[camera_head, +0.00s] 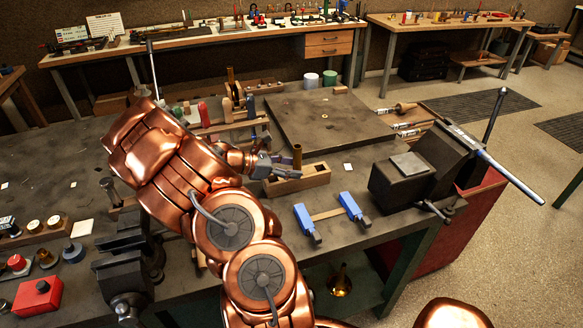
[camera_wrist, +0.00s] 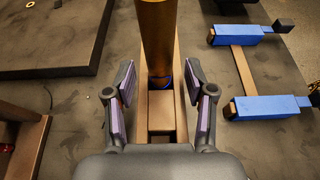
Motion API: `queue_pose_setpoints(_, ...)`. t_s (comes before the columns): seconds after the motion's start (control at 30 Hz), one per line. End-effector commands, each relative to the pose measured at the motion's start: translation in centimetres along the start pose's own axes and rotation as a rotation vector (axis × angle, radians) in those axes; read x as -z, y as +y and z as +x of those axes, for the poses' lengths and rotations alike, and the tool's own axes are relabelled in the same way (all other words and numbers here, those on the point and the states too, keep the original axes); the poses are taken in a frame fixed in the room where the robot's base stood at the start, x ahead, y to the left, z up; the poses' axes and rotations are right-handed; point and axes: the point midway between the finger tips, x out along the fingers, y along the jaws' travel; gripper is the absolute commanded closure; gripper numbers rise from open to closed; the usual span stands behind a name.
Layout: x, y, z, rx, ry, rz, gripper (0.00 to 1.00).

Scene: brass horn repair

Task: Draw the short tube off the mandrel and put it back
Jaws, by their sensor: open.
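A brass-coloured upright cylinder (camera_head: 297,155) stands at the wooden block (camera_head: 318,178) on the bench. It also shows in the wrist view (camera_wrist: 156,40), with a narrow blue band at its foot. I cannot tell which part of it is short tube and which is mandrel. My gripper (camera_head: 285,167) is at the block's left end, close to the cylinder. In the wrist view, my gripper (camera_wrist: 159,78) is open, with one purple-padded finger on each side of the block. The cylinder's foot shows between and just beyond the fingertips. Nothing is held.
Two blue clamps (camera_head: 306,223) on a wooden bar lie right of the block. A dark vise (camera_head: 405,180) stands farther right at the bench edge. A flat dark slab (camera_head: 325,125) lies behind. Wooden racks with handled tools (camera_head: 203,112) stand behind my wrist.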

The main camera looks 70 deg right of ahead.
Motion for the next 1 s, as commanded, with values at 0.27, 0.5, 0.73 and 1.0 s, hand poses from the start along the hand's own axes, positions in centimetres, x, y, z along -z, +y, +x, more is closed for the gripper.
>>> queue_pose_setpoints(0.27, 0.1, 0.2, -4.2, -0.006, 0.001, 0.001, 0.45)
queue_pose_setpoints(0.5, 0.1, 0.1, -8.6, -0.005, 0.003, 0.001, 0.45)
queue_pose_setpoints(0.73, 0.0, 0.1, -11.1, -0.003, 0.0, 0.0, 0.45)
queue_pose_setpoints(1.0, 0.0, 0.0, -11.6, -0.001, 0.0, 0.0, 0.45)
